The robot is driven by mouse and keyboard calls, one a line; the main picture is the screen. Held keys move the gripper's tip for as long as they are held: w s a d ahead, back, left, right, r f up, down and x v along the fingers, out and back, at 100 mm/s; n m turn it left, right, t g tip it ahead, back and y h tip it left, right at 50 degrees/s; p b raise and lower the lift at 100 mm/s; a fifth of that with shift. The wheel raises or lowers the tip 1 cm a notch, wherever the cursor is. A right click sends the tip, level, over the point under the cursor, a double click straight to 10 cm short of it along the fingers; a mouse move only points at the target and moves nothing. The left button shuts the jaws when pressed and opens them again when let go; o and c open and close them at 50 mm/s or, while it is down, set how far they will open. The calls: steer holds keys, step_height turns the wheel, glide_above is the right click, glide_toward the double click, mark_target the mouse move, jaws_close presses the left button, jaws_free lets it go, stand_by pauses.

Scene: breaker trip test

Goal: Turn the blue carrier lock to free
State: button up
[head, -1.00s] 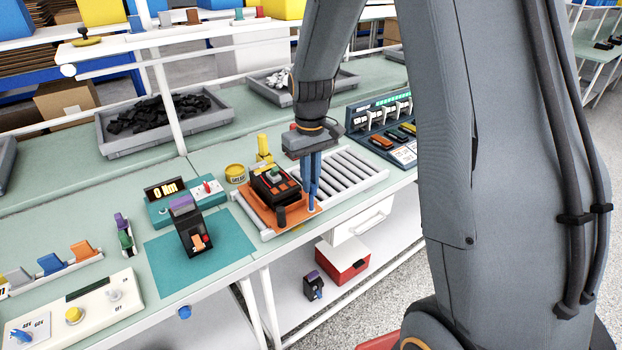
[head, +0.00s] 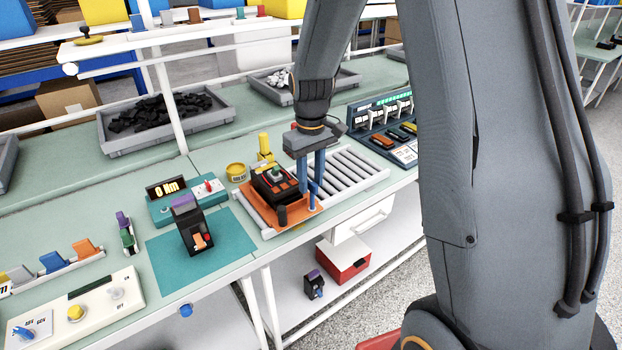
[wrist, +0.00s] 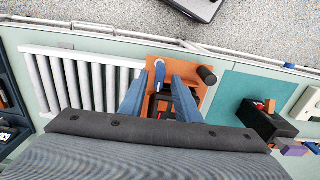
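The blue carrier lock (wrist: 160,74) is a small blue lever with a white spot. It sits near the edge of the orange carrier (wrist: 192,68). In the head view the lock (head: 312,190) is at the carrier's front right corner, partly behind my fingers. My gripper (wrist: 159,98) is open, its two blue fingers pointing down. In the wrist view the lock shows between the fingertips, with a gap on each side. In the head view my gripper (head: 310,178) is over the carrier's right side. A black breaker (head: 272,186) sits on the carrier.
White rollers (head: 345,172) lie right of the carrier. A black knob (wrist: 207,75) stands on the carrier near the lock. Another black breaker (head: 193,232) stands on the teal mat (head: 235,250) to the left. A yellow post (head: 264,146) is behind the carrier.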

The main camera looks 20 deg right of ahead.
step_height(320, 180, up, 8)
steer(key=shift+f+b, duration=0.1)
steer(key=shift+b, duration=1.05)
steer(key=s+f+m+b, duration=0.1)
steer(key=s+f, duration=0.3)
steer(key=s, duration=0.4)
steer(key=s+f+m+t+b, duration=0.1)
steer(key=s+f+m+b, duration=0.1)
steer(key=s+f, duration=0.3)
steer(key=s+a, duration=0.1)
steer(key=s, duration=0.2)
steer(key=shift+s+f+m, duration=0.2)
steer(key=shift+s+m, duration=0.2)
